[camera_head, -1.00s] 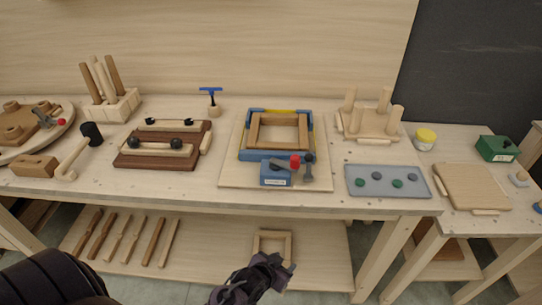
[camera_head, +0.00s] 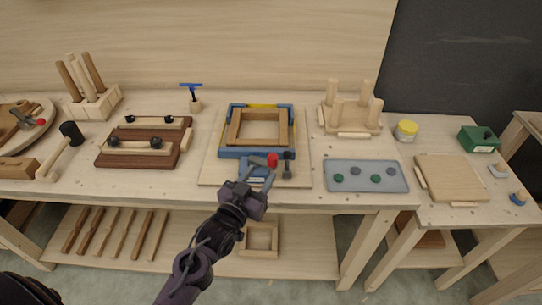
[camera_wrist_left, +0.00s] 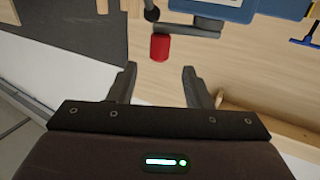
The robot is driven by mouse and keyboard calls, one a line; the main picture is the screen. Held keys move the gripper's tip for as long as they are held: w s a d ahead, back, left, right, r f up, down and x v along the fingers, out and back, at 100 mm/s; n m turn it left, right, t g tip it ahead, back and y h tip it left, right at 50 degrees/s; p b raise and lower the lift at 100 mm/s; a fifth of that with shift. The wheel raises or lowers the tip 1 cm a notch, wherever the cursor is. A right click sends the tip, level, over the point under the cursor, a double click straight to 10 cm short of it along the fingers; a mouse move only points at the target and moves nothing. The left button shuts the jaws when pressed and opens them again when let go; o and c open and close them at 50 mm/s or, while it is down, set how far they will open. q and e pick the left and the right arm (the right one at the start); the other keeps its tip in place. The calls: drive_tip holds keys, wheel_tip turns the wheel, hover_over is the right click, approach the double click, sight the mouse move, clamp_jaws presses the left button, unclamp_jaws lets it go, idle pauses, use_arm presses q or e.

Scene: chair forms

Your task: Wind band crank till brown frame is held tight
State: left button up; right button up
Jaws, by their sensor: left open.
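The brown wooden frame (camera_head: 235,128) lies on a board on the bench, inside a blue band clamp (camera_head: 257,153) with a yellow piece at the back. The clamp's blue crank housing (camera_head: 256,170) is at the front, partly hidden by my gripper. The crank has a red knob (camera_head: 272,160), with a dark upright handle (camera_head: 287,164) to its right. My left gripper (camera_head: 257,181) is open and empty, just in front of the crank. In the left wrist view the red knob (camera_wrist_left: 159,47) stands ahead of the two parted fingers, not between them.
A brown jig with black knobs (camera_head: 149,141) lies to the left. A grey tray with discs (camera_head: 365,187) and a pegged stand (camera_head: 334,130) are to the right. A second small frame (camera_head: 277,238) is on the lower shelf.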

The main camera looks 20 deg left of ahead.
sight(270, 161)
use_arm(q)
drive_tip(key=w, duration=0.2)
drive_tip(key=w+p, duration=0.1)
drive_tip(key=w, duration=0.1)
drive_tip(key=w+d, duration=0.1)
drive_tip(key=w, duration=0.2)
drive_tip(key=shift+r+p, duration=0.1)
drive_tip(key=shift+p, duration=0.3)
drive_tip(key=shift+w+d, duration=0.15)
drive_tip(key=shift+w, duration=0.25)
clamp_jaws()
